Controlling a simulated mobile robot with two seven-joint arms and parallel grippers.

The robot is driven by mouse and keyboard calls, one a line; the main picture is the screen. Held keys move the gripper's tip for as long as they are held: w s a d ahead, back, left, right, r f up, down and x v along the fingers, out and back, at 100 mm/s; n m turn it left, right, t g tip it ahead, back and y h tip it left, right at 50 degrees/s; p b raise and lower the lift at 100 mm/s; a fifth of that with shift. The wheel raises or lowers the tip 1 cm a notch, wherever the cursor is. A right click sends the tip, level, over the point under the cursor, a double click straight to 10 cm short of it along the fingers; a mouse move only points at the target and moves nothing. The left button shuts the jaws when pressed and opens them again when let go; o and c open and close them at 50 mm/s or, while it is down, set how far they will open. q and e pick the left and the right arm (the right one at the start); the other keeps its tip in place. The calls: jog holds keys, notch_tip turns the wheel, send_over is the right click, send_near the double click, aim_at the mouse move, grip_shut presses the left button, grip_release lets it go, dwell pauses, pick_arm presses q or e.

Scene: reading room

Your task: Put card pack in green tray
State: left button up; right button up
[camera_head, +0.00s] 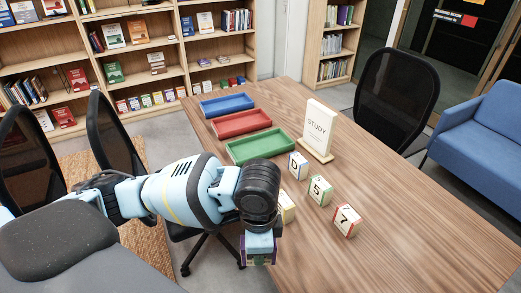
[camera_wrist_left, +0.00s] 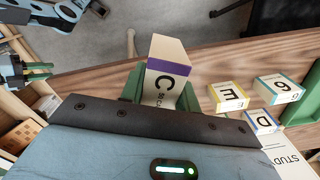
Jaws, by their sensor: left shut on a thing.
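My left gripper (camera_head: 259,243) is beyond the near-left edge of the table in the head view, pointing down. In the wrist view the left gripper (camera_wrist_left: 161,92) is shut on a white card pack (camera_wrist_left: 167,55) with a purple band and a letter C. The pack is mostly hidden by the gripper in the head view. The green tray (camera_head: 262,146) lies on the table beyond the gripper and looks empty. Part of a green tray (camera_wrist_left: 301,112) shows at the right edge of the wrist view.
Other card packs stand on the table: blue-edged (camera_head: 298,166), green-edged (camera_head: 320,191), red-edged (camera_head: 346,221) and a partly hidden yellow-edged one (camera_head: 287,207). A red tray (camera_head: 241,123), a blue tray (camera_head: 227,105) and a STUDY sign (camera_head: 318,127) stand behind. The table's right side is clear.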

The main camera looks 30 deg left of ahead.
pick_arm(q)
jog(key=a+r+n, duration=0.3)
jog(key=r+n, duration=0.2)
jog(key=n, duration=0.6)
jog(key=shift+w+a+r+n, duration=0.25)
jog(key=shift+w+a+n, duration=0.05)
jog(key=shift+w+a, duration=0.1)
